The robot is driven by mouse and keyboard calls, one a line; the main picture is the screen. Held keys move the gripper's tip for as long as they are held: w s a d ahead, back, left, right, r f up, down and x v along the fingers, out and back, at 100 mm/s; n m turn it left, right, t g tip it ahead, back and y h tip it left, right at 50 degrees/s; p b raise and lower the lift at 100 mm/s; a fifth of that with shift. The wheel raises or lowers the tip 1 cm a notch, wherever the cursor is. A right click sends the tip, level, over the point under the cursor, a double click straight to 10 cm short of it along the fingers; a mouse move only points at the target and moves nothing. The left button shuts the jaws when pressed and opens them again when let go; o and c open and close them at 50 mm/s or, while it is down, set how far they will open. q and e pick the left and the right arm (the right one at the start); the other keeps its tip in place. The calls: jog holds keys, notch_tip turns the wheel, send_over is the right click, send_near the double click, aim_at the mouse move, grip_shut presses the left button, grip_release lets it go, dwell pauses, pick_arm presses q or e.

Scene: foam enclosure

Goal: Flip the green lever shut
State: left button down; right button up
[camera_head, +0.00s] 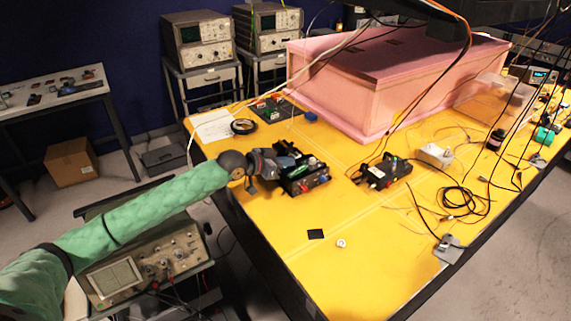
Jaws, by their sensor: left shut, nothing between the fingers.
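My left arm comes in from the left in a green sleeve. My left gripper (298,165) is at the table's left edge, shut and empty, over or against a small black box (316,183) with coloured fittings. Green spots show on this box beside the gripper, but I cannot tell whether one is the green lever or how it stands. The gripper hides part of the box, and I cannot tell whether they touch. A second black box (386,173) with red and green fittings sits to the right. My right gripper is not in view.
A large pink foam enclosure (365,100) stands at the back of the yellow table (350,275). Loose cables (465,200), a white block (434,155) and a metal bracket (448,248) lie to the right. The front middle is mostly clear.

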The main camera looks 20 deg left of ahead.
pick_arm(q)
jog(key=f+b+v, duration=0.1)
jog(key=b+v, duration=0.2)
jog(key=v, duration=0.7)
jog(key=shift+s+a+b, duration=0.3)
jog(key=shift+s+b, duration=0.1)
jog(key=shift+s, duration=0.05)
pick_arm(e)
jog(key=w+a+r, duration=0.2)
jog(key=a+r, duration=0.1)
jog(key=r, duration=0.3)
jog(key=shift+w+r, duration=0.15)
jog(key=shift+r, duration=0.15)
pick_arm(q)
jog(key=shift+f, duration=0.15)
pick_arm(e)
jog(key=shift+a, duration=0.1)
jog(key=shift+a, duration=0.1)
